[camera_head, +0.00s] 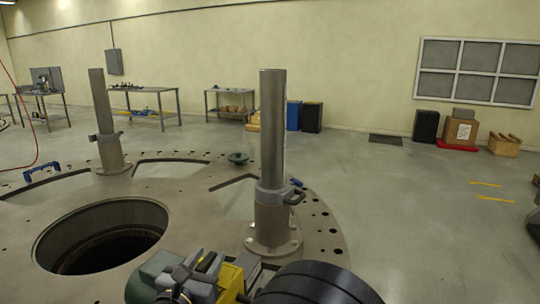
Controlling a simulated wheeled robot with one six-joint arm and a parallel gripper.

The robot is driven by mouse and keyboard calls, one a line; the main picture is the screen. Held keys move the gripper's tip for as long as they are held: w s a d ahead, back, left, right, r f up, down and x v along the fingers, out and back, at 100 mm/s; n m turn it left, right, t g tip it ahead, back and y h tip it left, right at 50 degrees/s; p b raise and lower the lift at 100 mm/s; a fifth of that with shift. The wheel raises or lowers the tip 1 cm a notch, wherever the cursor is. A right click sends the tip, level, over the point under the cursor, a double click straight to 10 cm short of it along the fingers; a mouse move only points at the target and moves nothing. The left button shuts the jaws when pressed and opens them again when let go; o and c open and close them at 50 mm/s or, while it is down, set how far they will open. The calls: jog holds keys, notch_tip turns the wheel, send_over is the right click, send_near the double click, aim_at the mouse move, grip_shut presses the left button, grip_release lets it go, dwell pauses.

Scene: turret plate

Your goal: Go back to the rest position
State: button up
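The turret plate (190,205) is a wide, flat grey disc with holes along its rim and a large round opening (100,236) at the left. Two upright metal posts stand on it, a near post (272,140) right of centre and a farther post (104,120) at the left. Each has a collar clamped round it. I cannot make out my gripper in this view, nor whether it holds anything.
A green and yellow machine part (228,280) and a black ribbed cylinder (315,284) fill the bottom middle. Workbenches (145,92) stand along the back wall. Boxes (460,130) stand at the back right. The floor (400,210) right of the plate is largely clear.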

jog(key=shift+n+y+b, duration=0.25)
jog(key=shift+n+y, duration=0.85)
jog(key=shift+y, duration=0.6)
jog(key=shift+n+y+b, duration=0.2)
jog(key=shift+n+y, duration=0.9)
jog(key=shift+y, duration=0.6)
